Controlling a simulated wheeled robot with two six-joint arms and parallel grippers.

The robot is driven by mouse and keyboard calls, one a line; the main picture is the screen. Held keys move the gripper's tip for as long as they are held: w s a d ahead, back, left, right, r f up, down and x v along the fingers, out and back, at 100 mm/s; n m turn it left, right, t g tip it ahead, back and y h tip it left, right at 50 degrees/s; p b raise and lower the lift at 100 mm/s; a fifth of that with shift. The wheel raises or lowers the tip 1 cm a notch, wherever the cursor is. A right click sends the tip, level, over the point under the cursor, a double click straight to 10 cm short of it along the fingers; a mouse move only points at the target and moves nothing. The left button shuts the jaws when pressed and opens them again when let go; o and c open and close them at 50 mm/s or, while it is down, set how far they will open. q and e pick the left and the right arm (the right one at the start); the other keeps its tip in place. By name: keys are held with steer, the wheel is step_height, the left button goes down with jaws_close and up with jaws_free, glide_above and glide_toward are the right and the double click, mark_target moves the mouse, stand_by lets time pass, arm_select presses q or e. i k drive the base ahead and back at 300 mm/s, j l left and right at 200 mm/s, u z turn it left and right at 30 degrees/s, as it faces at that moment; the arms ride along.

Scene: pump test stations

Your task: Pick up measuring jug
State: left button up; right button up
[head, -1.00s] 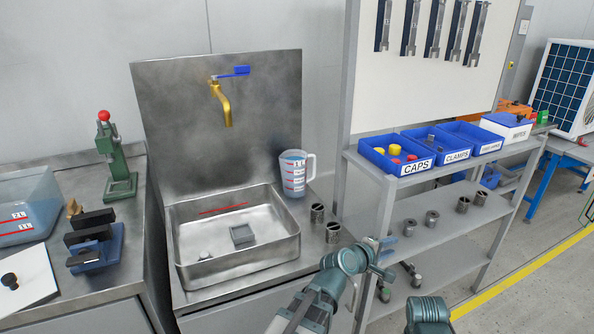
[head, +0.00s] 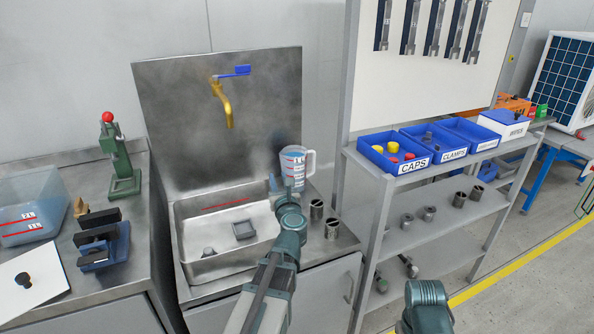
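The measuring jug (head: 293,165) is clear, with a handle on its right and red level marks. It stands upright at the right back corner of the sink, on the steel top. My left gripper (head: 281,187) is right in front of the jug, with one blue finger showing just left of the jug's lower part. The fingers look spread; my own wrist and the jug make the other finger hard to see. The jug's base is partly hidden. Of my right arm only a link shows at the bottom; its gripper is out of view.
The steel sink basin (head: 187,235) lies left of the jug, under a brass tap (head: 226,101) with a blue lever. Two metal cylinders (head: 316,210) stand close to the jug's right front. A shelf (head: 440,215) with blue bins stands further right.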

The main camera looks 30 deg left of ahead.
mark_target(293, 158)
steer(key=i, duration=1)
